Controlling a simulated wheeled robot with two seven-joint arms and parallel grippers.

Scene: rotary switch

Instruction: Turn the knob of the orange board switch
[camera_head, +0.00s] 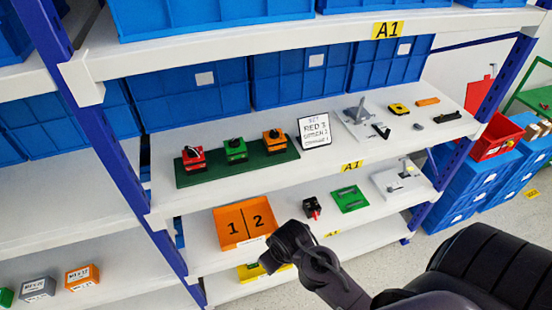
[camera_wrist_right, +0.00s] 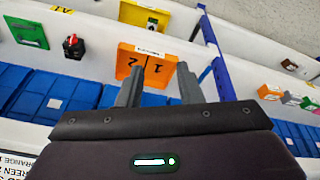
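My right gripper (camera_head: 268,262) is in front of the lower shelf, below and apart from the switches. In the right wrist view, its two fingers (camera_wrist_right: 158,90) are spread with nothing between them. That view does not show the orange switch. The knob's exact setting is too small to read. My left gripper is not in view.
A sign (camera_head: 314,129) stands right of the mat, reading red 3, orange 1 and a partly legible green line. An orange panel marked 1 and 2 (camera_head: 231,229) lies on the shelf below, left of a small red-black part (camera_head: 311,208). Blue bins (camera_head: 190,98) line the back.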

